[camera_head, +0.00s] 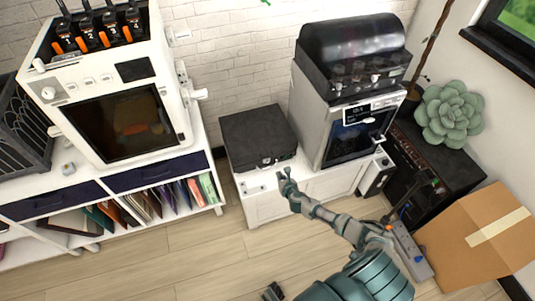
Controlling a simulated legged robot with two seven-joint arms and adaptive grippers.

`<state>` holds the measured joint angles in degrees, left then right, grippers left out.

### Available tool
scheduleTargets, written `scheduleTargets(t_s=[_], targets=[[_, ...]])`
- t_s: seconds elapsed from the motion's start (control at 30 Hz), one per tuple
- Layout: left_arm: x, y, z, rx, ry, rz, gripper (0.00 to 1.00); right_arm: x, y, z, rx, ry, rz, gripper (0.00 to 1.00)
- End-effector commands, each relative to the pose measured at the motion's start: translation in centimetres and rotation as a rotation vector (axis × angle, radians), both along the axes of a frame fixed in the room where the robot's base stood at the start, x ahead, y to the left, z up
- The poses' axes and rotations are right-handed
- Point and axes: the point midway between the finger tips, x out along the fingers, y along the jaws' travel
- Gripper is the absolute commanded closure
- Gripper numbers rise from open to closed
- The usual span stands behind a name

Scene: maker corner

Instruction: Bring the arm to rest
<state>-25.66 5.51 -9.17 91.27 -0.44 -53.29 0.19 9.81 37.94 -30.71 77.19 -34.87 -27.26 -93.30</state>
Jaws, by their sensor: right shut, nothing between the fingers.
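My right arm reaches up from the lower right of the head view. Its gripper (285,177) is shut and empty. In the picture it is just in front of the black box (259,130) on the low white cabinet (262,205); I cannot tell whether it touches the cabinet or box.
A white 3D printer (160,55) stands on a shelf unit (215,165) at left. A grey machine (312,115) with a dark top stands behind my right arm. A cardboard box (470,240), power strip (410,250) and succulent (450,112) are at right. Wooden floor (190,260) is clear.

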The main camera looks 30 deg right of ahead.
Motion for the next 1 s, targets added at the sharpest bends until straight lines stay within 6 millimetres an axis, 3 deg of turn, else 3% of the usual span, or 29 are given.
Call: scheduleTargets(t_s=[0.23, 0.37, 0.47, 0.6, 0.7, 0.8, 0.9, 1.0], targets=[[0.0, 0.3, -0.1, 0.000, 0.001, -0.001, 1.00, -0.3, 0.9, -0.1, 0.020, 0.002, -0.013, 1.00], [-0.2, 0.3, -0.2, 0.001, 0.003, -0.001, 1.00, -3.2, 2.8, -3.3, 0.255, 0.027, -0.159, 1.00], [-0.4, 0.4, -0.4, 0.002, 0.005, -0.001, 1.00, -8.0, 5.2, -7.8, 0.591, 0.062, -0.415, 1.00], [-0.7, 0.6, -0.9, 0.004, 0.003, -0.001, 1.00, -17.1, 9.6, -14.0, 1.082, 0.103, -0.922, 1.00], [-1.0, 0.7, -1.4, 0.005, 0.006, -0.001, 1.00, -23.8, 12.8, -17.2, 1.347, 0.103, -1.319, 1.00], [-1.1, 0.7, -1.7, 0.004, 0.006, -0.004, 1.00, -29.7, 15.8, -19.2, 1.518, 0.075, -1.685, 1.00], [-1.0, 0.4, -1.9, 0.000, 0.001, -0.005, 1.00, -34.0, 18.1, -20.1, 1.607, 0.026, -1.974, 1.00], [-1.2, 0.2, -2.2, -0.003, 0.005, -0.006, 1.00, -36.6, 19.6, -20.6, 1.647, -0.014, -2.156, 1.00]])
